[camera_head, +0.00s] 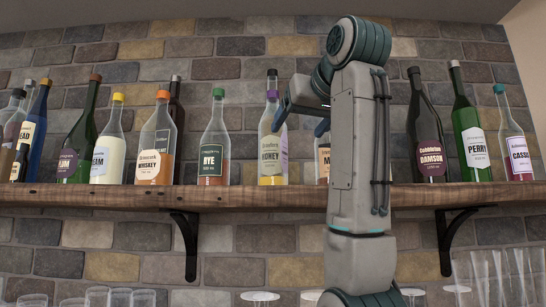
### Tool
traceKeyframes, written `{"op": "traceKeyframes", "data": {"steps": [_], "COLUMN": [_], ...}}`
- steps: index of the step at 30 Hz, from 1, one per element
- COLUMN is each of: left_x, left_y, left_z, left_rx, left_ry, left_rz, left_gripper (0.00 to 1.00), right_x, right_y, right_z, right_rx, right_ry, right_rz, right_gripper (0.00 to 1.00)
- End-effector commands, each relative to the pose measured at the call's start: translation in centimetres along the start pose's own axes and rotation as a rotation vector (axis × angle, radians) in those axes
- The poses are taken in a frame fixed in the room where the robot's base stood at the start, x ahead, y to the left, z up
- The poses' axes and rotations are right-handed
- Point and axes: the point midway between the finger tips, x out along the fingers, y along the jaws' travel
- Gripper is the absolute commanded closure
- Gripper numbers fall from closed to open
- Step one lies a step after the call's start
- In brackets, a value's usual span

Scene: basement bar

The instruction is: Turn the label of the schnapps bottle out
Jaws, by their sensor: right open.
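No label in the camera_head view reads schnapps, so I cannot tell which bottle it is. My right gripper (300,118) is open, raised in front of the shelf between the honey bottle (271,150) and a partly hidden bottle (322,160). The honey bottle is clear with a dark purple top, and its label faces out. The partly hidden bottle has a light label starting with M, and my right arm covers most of it. I cannot tell whether the gripper touches either bottle. A dark bottle (177,105) behind the whiskey bottle shows no label. My left gripper is not in view.
The wooden shelf (250,196) on black brackets runs along a brick wall. Rye (214,140) and whiskey (155,145) stand left of my gripper; damson (428,135), perry (470,130) and cassis (515,140) stand right. Glasses (490,275) stand below.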

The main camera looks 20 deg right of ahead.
Motion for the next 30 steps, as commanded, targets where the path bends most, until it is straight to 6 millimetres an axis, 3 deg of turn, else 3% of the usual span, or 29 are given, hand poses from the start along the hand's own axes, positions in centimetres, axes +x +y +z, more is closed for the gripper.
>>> {"op": "traceKeyframes", "data": {"steps": [1, 7, 30], "left_x": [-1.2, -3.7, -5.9], "left_y": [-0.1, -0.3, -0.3], "left_z": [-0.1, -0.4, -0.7], "left_rx": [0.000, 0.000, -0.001], "left_ry": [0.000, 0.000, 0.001], "left_rz": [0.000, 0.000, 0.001], "left_gripper": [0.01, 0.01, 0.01], "right_x": [0.3, 1.6, 11.0], "right_y": [0.0, 0.0, 0.1], "right_z": [-0.6, -0.6, 0.1], "right_rx": [0.000, 0.001, 0.002], "right_ry": [-0.002, -0.001, -0.002], "right_rz": [0.000, 0.000, 0.001], "right_gripper": [0.25, 0.25, 0.25]}}
